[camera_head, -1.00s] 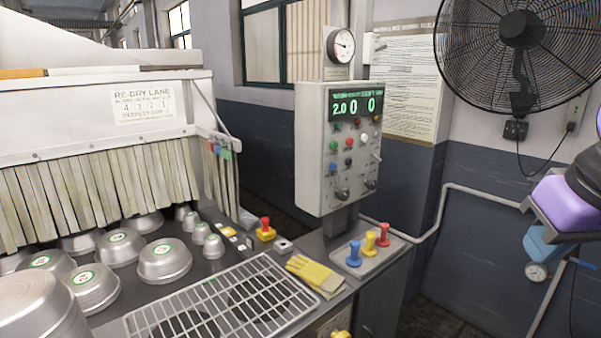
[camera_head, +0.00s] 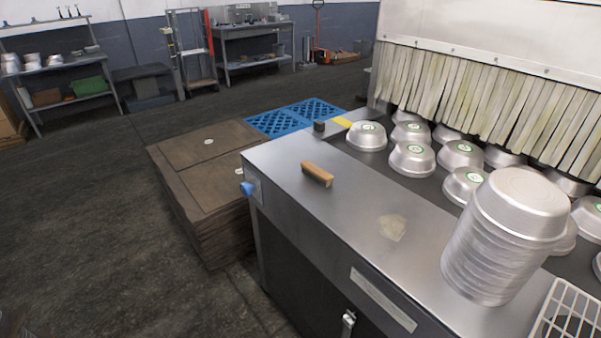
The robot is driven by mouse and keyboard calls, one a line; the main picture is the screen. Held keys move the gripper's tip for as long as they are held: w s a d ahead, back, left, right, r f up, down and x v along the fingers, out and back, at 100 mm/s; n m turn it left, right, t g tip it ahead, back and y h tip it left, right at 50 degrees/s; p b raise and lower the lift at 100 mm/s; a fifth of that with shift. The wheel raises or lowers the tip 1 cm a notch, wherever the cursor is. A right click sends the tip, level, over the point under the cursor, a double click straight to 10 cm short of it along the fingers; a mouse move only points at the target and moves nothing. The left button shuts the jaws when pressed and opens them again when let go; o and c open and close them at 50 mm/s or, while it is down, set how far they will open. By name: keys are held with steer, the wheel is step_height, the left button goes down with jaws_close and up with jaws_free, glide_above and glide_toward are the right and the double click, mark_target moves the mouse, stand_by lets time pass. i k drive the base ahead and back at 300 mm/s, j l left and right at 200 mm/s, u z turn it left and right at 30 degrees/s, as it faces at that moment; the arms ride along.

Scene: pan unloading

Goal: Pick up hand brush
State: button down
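The hand brush (camera_head: 317,174) lies on the bare metal top of the counter (camera_head: 285,152), near its left end. It has a tan wooden back, with darker bristles showing along its lower side. Nothing touches it. My gripper is not in the current view.
A tall stack of metal pans (camera_head: 497,240) stands to the right on the counter. Several pans (camera_head: 412,158) sit behind, before the strip curtain (camera_head: 480,95). A blue knob (camera_head: 246,188) juts from the counter's end. Brown stacked boards (camera_head: 200,170) stand left; open floor (camera_head: 80,220) lies beyond.

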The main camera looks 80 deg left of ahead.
mark_target(318, 175)
steer(key=u, duration=2.6)
